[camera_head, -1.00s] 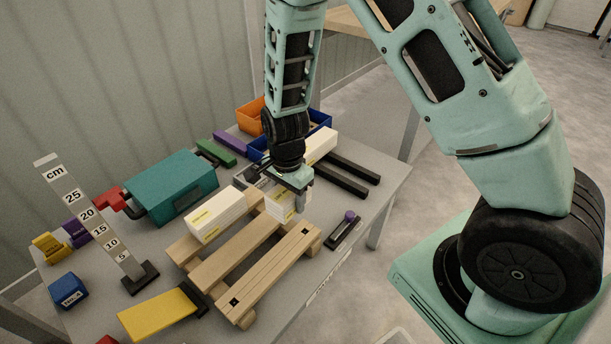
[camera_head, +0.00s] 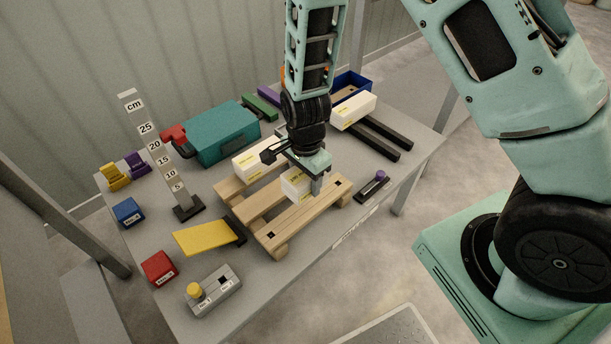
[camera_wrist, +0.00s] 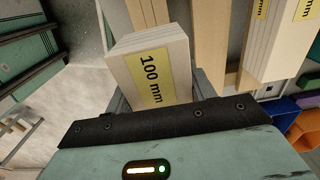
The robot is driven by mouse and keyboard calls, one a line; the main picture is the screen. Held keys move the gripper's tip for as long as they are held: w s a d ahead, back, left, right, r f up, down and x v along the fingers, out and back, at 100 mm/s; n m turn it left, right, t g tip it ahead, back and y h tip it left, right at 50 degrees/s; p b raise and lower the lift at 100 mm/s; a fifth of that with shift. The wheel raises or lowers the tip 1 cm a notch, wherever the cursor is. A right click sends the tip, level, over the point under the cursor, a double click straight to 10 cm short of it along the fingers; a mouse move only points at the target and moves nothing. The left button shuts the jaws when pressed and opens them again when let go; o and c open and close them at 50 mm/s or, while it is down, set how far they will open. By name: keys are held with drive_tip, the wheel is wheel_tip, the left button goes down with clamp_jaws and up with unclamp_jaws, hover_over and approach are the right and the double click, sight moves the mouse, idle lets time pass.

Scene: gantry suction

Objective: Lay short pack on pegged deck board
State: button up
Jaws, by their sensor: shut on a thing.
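My gripper (camera_head: 308,188) is shut on a short white pack (camera_head: 294,183); its yellow label reads 100 mm in the wrist view (camera_wrist: 150,75). The pack overlaps the middle and near boards of a wooden pallet in the head view. I cannot tell whether it touches them. The near deck board (camera_head: 300,216) bears a small dark square mark near each end; this looks like the pegged board. The middle board (camera_head: 258,205) is bare at its left part. A longer white pack (camera_head: 252,161) lies on the rear board; a labelled pack also shows in the wrist view (camera_wrist: 262,55).
Another white pack (camera_head: 353,110) rests at the black fork bars (camera_head: 375,136). A teal case (camera_head: 222,134), an upright cm scale (camera_head: 160,150), a yellow plate (camera_head: 205,236) and a grey button box (camera_head: 214,291) stand around the pallet. A purple-knobbed device (camera_head: 374,187) sits to its right.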

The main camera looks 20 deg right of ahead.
drive_tip(key=b, duration=0.4)
hover_over(305, 206)
drive_tip(key=shift+f, duration=2.9)
drive_tip(key=shift+p, duration=0.75)
drive_tip(key=shift+f+b, duration=0.75)
drive_tip(key=shift+f, duration=0.35)
drive_tip(key=o, duration=1.2)
drive_tip(key=shift+r, duration=0.15)
wheel_tip(305, 206, up, 17)
drive_tip(key=p, duration=0.4)
drive_tip(key=shift+r, duration=0.15)
drive_tip(key=shift+s, duration=0.1)
